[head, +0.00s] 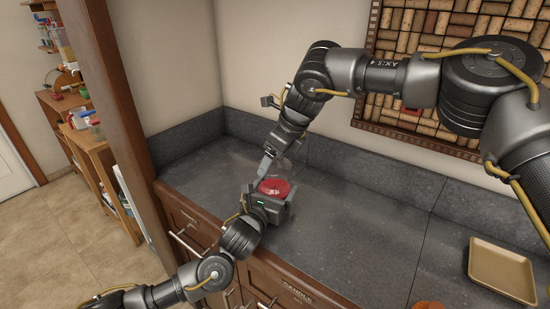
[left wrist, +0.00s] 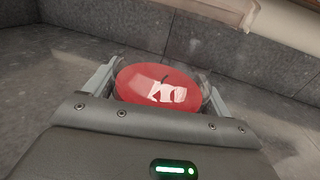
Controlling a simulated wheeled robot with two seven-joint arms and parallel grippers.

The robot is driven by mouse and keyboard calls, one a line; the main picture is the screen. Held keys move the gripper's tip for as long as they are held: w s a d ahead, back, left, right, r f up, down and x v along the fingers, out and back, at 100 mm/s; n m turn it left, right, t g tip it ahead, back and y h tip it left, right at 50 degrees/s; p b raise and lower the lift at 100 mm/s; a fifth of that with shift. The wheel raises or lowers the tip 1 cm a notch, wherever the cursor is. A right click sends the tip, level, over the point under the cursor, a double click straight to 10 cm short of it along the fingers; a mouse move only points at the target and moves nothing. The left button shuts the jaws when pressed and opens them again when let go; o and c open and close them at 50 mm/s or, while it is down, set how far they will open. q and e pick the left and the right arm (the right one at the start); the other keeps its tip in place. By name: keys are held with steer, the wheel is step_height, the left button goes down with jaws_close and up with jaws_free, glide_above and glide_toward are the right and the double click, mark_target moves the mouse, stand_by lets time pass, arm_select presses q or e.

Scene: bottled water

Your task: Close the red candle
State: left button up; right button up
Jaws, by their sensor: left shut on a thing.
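The red candle (head: 274,187) sits in a clear glass jar on the dark grey counter. My left gripper (head: 270,197) is shut around the jar from the front. In the left wrist view, the red wax (left wrist: 160,84) and dark wick show between the two fingers of my left gripper (left wrist: 158,92). My right gripper (head: 268,163) reaches down from the upper right, just above and behind the candle. A faint clear shape, perhaps a glass lid, shows beside its fingers. I cannot tell whether the right gripper holds it.
The dark counter (head: 345,222) is clear right of the candle. A tan tray (head: 502,271) lies at the right, with part of an orange thing (head: 430,305) at the bottom edge. A low stone backsplash (head: 345,167) runs behind. A wooden post (head: 118,110) stands at the left.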

mark_target(277, 164)
steer(key=shift+f, duration=0.3)
steer(key=shift+f, duration=0.1)
steer(key=shift+f, duration=0.8)
steer(key=shift+f, duration=0.6)
stand_by(0.4)
steer(key=o, duration=1)
steer(key=shift+c, duration=0.2)
steer(key=shift+r, duration=0.1)
steer(key=v, duration=1.2)
